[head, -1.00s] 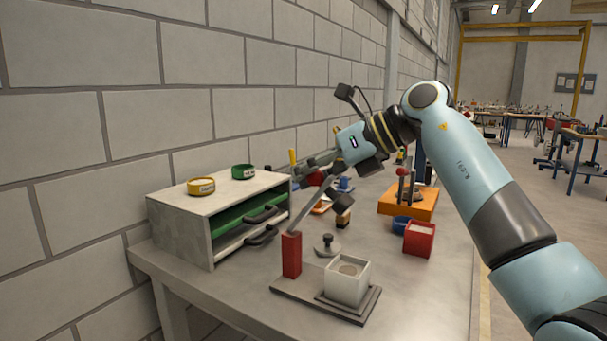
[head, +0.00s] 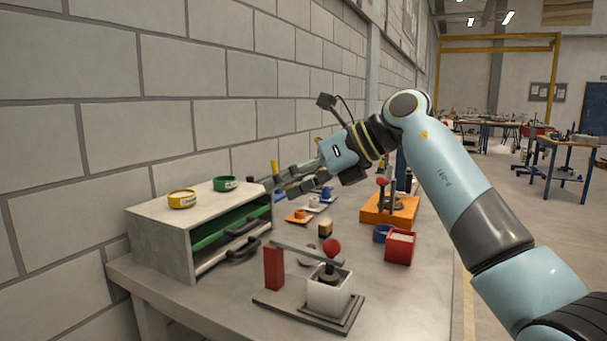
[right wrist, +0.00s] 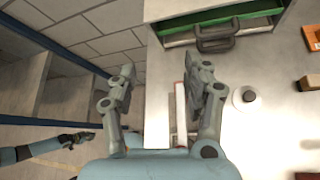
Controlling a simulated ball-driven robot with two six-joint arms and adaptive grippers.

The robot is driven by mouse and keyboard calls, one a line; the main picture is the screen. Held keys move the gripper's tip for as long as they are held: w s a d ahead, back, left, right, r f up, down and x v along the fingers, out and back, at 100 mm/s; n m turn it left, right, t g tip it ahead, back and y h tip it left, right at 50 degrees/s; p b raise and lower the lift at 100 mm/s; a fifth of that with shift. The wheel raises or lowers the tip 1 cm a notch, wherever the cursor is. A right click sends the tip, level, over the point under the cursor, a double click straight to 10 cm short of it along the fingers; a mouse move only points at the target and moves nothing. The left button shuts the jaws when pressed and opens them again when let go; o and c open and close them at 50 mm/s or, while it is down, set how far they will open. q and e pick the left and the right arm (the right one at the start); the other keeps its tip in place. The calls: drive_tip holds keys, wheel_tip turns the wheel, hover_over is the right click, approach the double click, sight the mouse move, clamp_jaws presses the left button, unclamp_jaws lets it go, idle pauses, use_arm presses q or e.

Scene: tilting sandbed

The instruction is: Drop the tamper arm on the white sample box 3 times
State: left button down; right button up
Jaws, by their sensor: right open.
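The white sample box (head: 328,297) stands on the dark base plate of the tamper stand. The tamper arm (head: 296,250) is a grey bar hinged at a red post (head: 273,268). It lies lowered, nearly level, over the box, with its red knob (head: 331,246) on top and its dark tamper head (head: 329,272) at the box's opening. My right gripper (head: 278,185) is open and empty, above and behind the stand, apart from the arm. Its spread fingers show in the right wrist view (right wrist: 167,78). My left gripper (right wrist: 76,138) shows small at that view's left; its jaws are unclear.
A grey drawer cabinet (head: 160,238) with yellow (head: 182,198) and green (head: 225,184) tubs stands at the left. A red box (head: 400,248), a blue ring (head: 382,233) and an orange stand (head: 389,211) are to the right. The table's front right is clear.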

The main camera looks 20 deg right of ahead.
drive_tip(key=v, duration=1.1)
drive_tip(key=shift+d+r, duration=0.2)
drive_tip(key=shift+d, duration=0.05)
